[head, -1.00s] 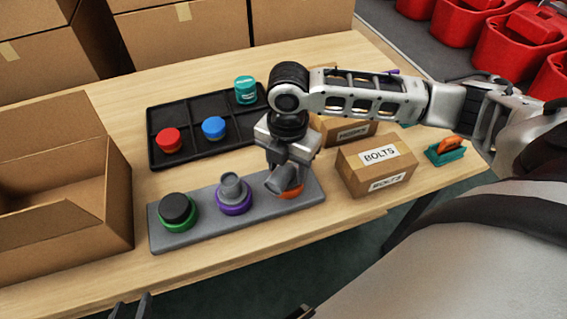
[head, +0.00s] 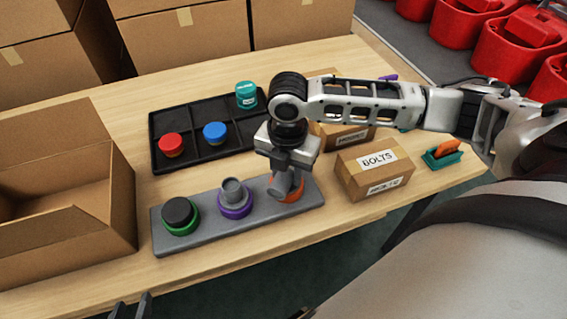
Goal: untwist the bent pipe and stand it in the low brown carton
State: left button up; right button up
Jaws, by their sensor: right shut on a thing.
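The bent pipe (head: 274,191) is a short grey elbow seated at the orange ring (head: 293,194), at the right end of a grey board (head: 168,241). My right gripper (head: 287,172) points down over it and is shut on it, hiding its upper part. The low brown carton (head: 75,246) stands open at the left of the table; its floor is mostly hidden. My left gripper (head: 132,306) shows only as two dark fingertips at the bottom edge, apart and empty, in front of the table.
The board also holds a grey pipe piece (head: 234,190) in a purple ring and a black cap (head: 179,212) in a green ring. Behind is a black tray (head: 187,108) with red, blue and teal lidded pieces. A BOLTS box (head: 376,172) stands close right of my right gripper.

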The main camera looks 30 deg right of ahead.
jog(key=shift+s+a+f, duration=0.1)
jog(key=shift+s+f, duration=0.1)
jog(key=shift+f, duration=0.15)
jog(key=shift+r+n+p, duration=0.1)
jog(key=shift+n+p, duration=0.6)
jog(key=shift+p, duration=0.15)
jog(key=shift+n, duration=0.3)
